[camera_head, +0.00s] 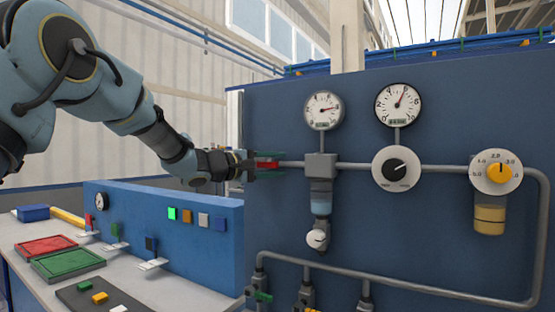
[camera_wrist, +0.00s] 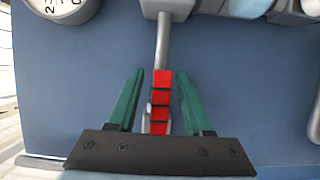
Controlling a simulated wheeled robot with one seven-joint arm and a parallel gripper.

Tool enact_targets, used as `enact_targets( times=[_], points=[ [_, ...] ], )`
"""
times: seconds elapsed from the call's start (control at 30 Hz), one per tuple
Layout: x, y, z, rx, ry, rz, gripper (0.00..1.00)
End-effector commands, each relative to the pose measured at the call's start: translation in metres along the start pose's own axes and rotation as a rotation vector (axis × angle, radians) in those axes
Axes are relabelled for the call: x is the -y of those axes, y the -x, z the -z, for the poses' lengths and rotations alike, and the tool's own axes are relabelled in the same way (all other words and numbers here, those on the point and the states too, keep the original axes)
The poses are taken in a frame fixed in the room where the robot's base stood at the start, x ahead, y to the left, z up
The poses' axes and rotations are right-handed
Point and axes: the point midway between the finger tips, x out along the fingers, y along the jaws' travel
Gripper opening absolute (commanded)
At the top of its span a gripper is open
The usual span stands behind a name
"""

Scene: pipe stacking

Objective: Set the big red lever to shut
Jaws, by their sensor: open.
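The big red lever (camera_head: 267,162) is at the left end of the grey pipe on the blue wall panel. In the wrist view the red lever (camera_wrist: 161,90) runs in line with the grey pipe, between the two green fingers. My gripper (camera_head: 262,168) is at the lever in the head view and partly covers it. In the wrist view my gripper (camera_wrist: 157,82) is open, with one finger on each side of the lever and a visible gap to each.
Gauges (camera_head: 323,110), a black dial (camera_head: 396,169) and a yellow knob (camera_head: 498,173) sit to the right on the panel. Below left is a bench with a red tray (camera_head: 45,247), a green tray (camera_head: 68,263) and a low blue board (camera_head: 165,222) with small levers.

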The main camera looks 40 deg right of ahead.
Motion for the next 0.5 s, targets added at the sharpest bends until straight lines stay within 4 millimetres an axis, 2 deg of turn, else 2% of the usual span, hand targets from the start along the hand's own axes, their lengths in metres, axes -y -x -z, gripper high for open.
enact_targets(
  times=[0.37, 0.5],
  points=[
    [0.0007, -0.0057, 0.0003, -0.001, 0.0, 0.0, 0.51],
    [0.0007, -0.0056, 0.0003, -0.001, 0.0, 0.0, 0.35]
  ],
)
